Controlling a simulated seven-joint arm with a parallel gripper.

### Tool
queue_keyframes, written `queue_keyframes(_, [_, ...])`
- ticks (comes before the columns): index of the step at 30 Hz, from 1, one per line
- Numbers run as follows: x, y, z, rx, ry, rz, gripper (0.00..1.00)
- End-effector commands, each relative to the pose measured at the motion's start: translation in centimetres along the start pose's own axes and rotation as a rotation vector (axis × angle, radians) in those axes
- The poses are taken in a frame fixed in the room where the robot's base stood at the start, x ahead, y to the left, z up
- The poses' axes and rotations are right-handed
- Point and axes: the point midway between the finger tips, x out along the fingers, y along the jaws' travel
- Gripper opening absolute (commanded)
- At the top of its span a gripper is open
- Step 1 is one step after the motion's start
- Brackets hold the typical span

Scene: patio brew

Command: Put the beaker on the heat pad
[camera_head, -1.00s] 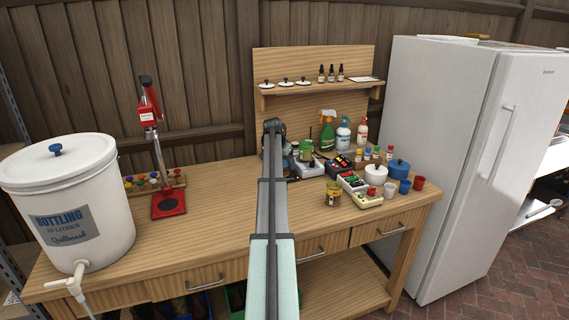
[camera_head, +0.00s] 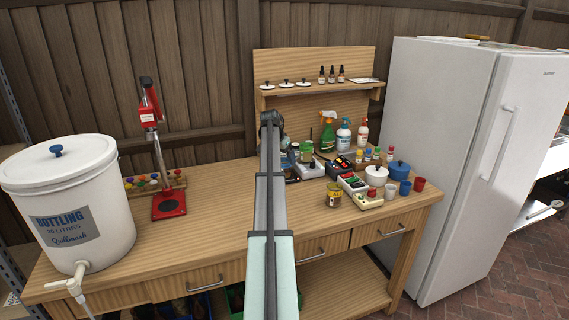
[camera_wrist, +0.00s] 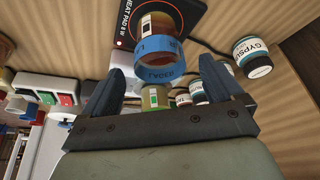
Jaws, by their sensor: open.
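The heat pad (camera_wrist: 190,10) is a dark plate with an orange ring and white lettering at the top of the wrist view. A brown jar-like vessel (camera_wrist: 160,27) with a white label overlaps its ring; I cannot tell if it rests on it. A blue lettered band or ring (camera_wrist: 165,62) shows below it, between my fingers. A green-labelled item (camera_wrist: 155,99) is partly hidden behind my gripper's base. I cannot tell for sure which of these is the beaker. My gripper (camera_wrist: 162,68) is open, with its fingers either side of the blue band and no clear contact.
A dark-lidded Gypsum tub (camera_wrist: 252,58) stands right of my gripper. A switched power strip (camera_wrist: 48,92) lies left.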

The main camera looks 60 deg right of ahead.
Motion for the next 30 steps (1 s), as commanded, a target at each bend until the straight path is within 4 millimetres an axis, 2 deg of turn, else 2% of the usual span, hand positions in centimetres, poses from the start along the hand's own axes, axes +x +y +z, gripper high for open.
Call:
queue_keyframes(1, [-1.2, 0.0, 0.0, 0.000, 0.002, -0.001, 0.94])
queue_keyframes(6, [-4.2, 0.0, 0.0, 0.000, 0.001, -0.001, 0.94])
queue_keyframes(12, [-6.6, 0.0, 0.0, 0.000, 0.001, 0.000, 0.94])
queue_keyframes(18, [-7.6, 0.0, 0.0, 0.000, 0.000, 0.001, 0.94])
queue_keyframes(30, [-7.6, 0.0, 0.0, 0.000, 0.000, 0.001, 0.94])
